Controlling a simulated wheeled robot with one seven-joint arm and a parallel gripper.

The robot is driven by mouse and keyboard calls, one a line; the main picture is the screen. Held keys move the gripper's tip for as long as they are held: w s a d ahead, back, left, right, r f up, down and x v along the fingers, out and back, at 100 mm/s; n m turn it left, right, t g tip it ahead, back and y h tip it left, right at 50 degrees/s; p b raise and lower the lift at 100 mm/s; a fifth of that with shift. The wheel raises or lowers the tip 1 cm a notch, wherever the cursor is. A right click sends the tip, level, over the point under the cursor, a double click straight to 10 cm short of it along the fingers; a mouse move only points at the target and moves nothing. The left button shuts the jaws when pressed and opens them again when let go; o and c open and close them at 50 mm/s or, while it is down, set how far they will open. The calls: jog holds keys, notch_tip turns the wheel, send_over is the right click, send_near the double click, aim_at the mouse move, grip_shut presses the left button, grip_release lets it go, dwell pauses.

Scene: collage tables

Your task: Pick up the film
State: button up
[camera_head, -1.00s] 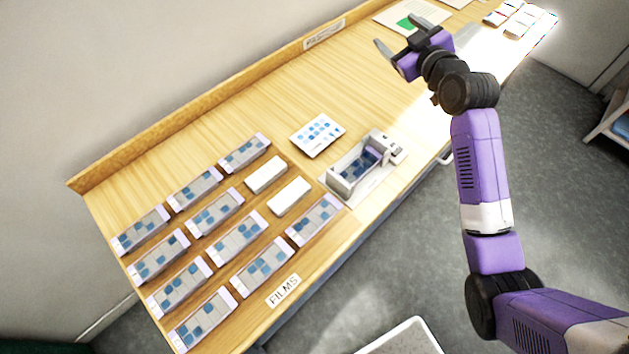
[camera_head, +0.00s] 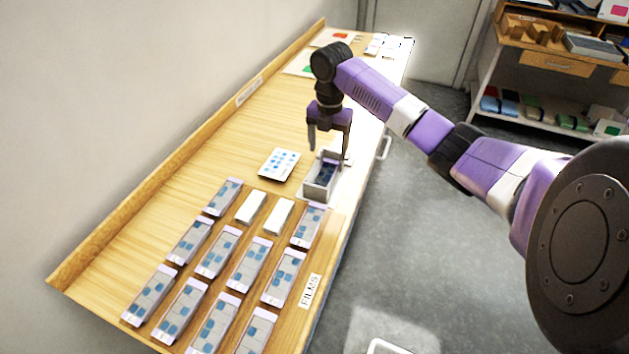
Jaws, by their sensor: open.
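Several films (camera_head: 249,265), flat grey strips with blue squares and pale lavender ends, lie in rows on the wooden table by the "FILMS" label (camera_head: 310,291). My gripper (camera_head: 328,147) points down, open and empty, over or just behind that holder. Its fingers overlap the holder's far end in the picture, and I cannot tell whether they touch it. Which film is meant cannot be told.
A white card with blue squares (camera_head: 279,164) lies left of the holder. Two plain white blocks (camera_head: 251,207) lie among the films. Papers and white items (camera_head: 388,46) are at the table's far end. A wall-side ledge (camera_head: 150,210) runs along the left. Shelves (camera_head: 545,85) stand at the right.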

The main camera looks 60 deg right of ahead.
aim_at(325, 174)
jog(key=shift+a+f+n, duration=0.2)
jog(key=shift+f+n, duration=0.1)
jog(key=shift+f, duration=0.1)
jog(key=shift+w+a+f+p, duration=0.15)
jog(key=shift+f+p, duration=0.3)
jog(key=shift+f, duration=1.3)
jog(key=shift+w+d+f+p, duration=0.1)
jog(key=shift+f+p, duration=0.35)
jog(key=shift+f, duration=1.3)
jog(key=shift+a, duration=0.1)
jog(key=c, duration=1.4)
jog(key=shift+r, duration=0.1)
